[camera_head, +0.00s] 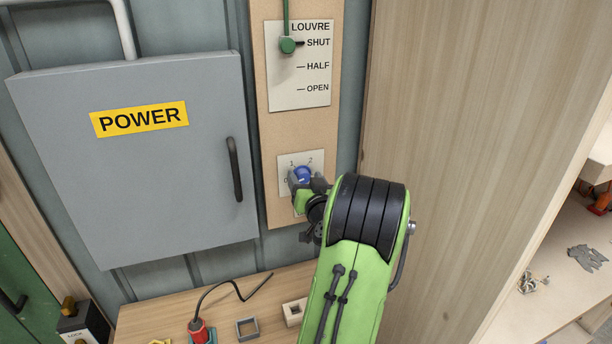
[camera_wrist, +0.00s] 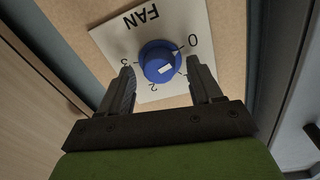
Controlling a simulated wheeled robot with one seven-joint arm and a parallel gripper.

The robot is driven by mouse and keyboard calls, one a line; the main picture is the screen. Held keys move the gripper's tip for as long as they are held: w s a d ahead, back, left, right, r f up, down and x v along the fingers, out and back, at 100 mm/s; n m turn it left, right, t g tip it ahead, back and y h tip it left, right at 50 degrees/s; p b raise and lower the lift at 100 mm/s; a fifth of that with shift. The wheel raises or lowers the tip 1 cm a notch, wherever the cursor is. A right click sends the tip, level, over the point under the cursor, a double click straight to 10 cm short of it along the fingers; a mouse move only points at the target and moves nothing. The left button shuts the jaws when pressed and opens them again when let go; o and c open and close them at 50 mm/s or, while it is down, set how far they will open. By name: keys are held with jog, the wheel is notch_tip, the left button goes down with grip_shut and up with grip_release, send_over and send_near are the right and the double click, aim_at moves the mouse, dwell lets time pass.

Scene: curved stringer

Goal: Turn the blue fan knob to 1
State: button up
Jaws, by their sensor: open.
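The blue fan knob (camera_wrist: 158,60) sits on a white FAN plate (camera_wrist: 112,40), which appears upside down in the wrist view. The 0, 2 and 3 show there; the 1 is not visible, and my right finger covers part of that side. A pale mark on the knob lies towards the lower right of its face; I cannot tell its exact setting. My gripper (camera_wrist: 163,78) is open, with one finger on each side of the knob and gaps visible. In the head view, the knob (camera_head: 303,174) is partly hidden by my gripper (camera_head: 306,186).
Above the knob is a louvre panel (camera_head: 300,92) with a green lever (camera_head: 288,45) at SHUT. A grey POWER box (camera_head: 130,190) stands to the left, and a wooden panel (camera_head: 455,130) to the right. A bench (camera_head: 262,292) below holds small items.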

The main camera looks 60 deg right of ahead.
jog(key=shift+c, duration=0.3)
jog(key=c, duration=1)
jog(key=shift+m, duration=0.3)
jog(key=m, duration=0.6)
jog(key=shift+s+y, duration=0.1)
jog(key=shift+y, duration=0.2)
jog(key=m, duration=0.3)
jog(key=shift+s+d+f+m, duration=0.1)
jog(key=shift+m, duration=1.8)
jog(key=shift+y, duration=0.3)
